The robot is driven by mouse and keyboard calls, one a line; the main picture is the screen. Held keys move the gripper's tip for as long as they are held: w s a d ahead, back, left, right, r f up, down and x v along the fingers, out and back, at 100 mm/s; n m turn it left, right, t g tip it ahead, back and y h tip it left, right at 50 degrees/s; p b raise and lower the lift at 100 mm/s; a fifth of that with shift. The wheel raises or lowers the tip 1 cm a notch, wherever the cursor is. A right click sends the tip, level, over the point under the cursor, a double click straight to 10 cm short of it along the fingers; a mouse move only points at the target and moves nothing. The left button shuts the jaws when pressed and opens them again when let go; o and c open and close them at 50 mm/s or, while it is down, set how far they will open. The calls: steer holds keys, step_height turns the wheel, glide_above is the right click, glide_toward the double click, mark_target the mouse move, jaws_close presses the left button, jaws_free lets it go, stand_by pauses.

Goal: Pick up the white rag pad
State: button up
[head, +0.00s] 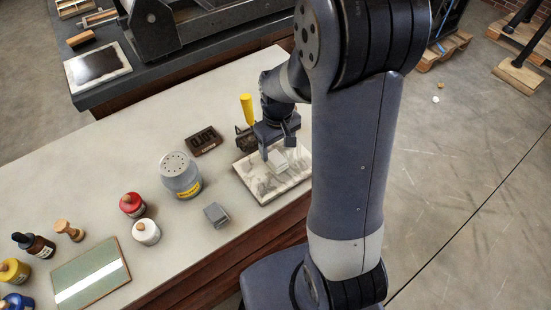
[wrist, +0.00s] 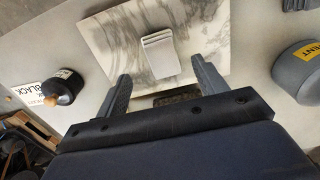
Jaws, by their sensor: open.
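The white rag pad (head: 278,161) lies on a grey-veined marble slab (head: 262,190) near the front edge of the bench. In the wrist view the pad (wrist: 160,55) looks like a small folded white stack on the slab (wrist: 105,45). My gripper (head: 278,148) is open and empty, over the slab's back side. In the wrist view its two fingers (wrist: 161,76) stand apart on either side of the pad's near end. I cannot tell the exact height of the fingertips above the slab.
A solvent jar (head: 181,176) and a small grey block (head: 217,215) stand left of the slab. A dark block (head: 204,141) lies behind them. A yellow-handled tool (head: 247,108) stands behind my gripper.

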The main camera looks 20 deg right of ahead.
mark_target(277, 157)
steer(key=shift+a+f+p, duration=0.1)
steer(key=shift+f+p, duration=0.3)
steer(key=shift+f, duration=2.55)
steer(key=shift+c, duration=0.2)
steer(key=c, duration=1.1)
steer(key=shift+r, duration=5.05)
